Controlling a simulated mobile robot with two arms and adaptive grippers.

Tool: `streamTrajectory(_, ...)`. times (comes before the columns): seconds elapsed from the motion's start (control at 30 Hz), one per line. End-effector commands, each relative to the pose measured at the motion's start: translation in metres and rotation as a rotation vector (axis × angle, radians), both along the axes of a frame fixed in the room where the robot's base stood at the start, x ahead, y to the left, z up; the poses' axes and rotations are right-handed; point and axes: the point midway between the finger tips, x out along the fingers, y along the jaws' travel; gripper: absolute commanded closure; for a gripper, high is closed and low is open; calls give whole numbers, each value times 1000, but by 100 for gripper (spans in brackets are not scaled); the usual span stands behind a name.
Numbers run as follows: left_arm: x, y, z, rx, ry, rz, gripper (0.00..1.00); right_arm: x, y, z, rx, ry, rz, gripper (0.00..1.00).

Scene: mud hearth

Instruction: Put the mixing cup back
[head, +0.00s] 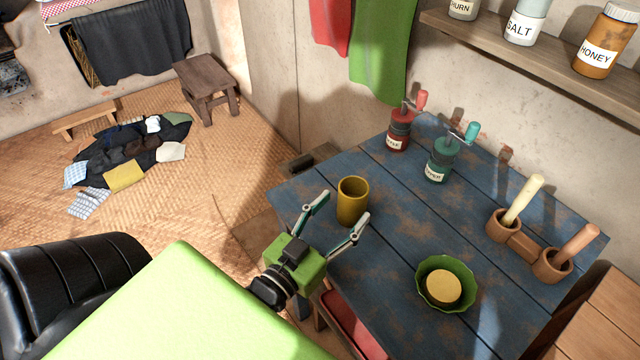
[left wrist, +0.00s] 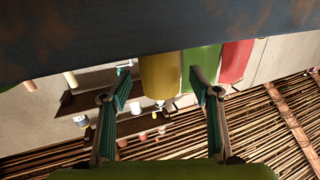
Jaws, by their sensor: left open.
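A plain mustard-yellow cup (head: 353,203), which I take as the mixing cup, stands upright on the blue table (head: 400,235) near its left corner. My left gripper (head: 346,206) comes in from the near edge and is open, its fingers spread toward the cup. In the left wrist view, which is upside down, the cup (left wrist: 161,76) shows centred between the open fingertips (left wrist: 160,84), apart from both fingers. How deep it sits between them I cannot tell. My right gripper is not in view.
A red grinder (head: 399,130) and a green grinder (head: 440,160) stand behind the cup. A green bowl (head: 461,268) with a yellow round thing inside is to the right. Two mortars (head: 503,226) with pestles stand further right. A shelf (head: 480,32) holds labelled jars.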

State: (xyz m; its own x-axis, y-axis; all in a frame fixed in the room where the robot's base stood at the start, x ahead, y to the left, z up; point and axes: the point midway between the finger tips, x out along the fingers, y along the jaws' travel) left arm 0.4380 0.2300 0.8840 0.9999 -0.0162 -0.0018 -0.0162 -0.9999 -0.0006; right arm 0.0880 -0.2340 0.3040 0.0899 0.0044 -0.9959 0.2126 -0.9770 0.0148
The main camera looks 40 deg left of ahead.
Motion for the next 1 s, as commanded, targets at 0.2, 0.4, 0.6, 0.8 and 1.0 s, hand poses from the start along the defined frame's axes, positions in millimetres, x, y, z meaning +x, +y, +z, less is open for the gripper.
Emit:
streamTrajectory(0.2, -44, 1, 0, 0, 6, -1, 43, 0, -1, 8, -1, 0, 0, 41)
streamTrajectory(0.4, -70, 1, 0, 0, 4, -1, 43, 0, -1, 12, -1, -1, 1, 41)
streamTrajectory(0.6, -81, 1, 1, 0, 0, -1, 43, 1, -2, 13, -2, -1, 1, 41)
streamTrajectory(0.8, -81, 1, 1, -1, -1, -1, 43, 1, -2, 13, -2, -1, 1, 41)
streamTrajectory(1.0, -81, 1, 1, -1, -1, 0, 43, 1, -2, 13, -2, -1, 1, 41)
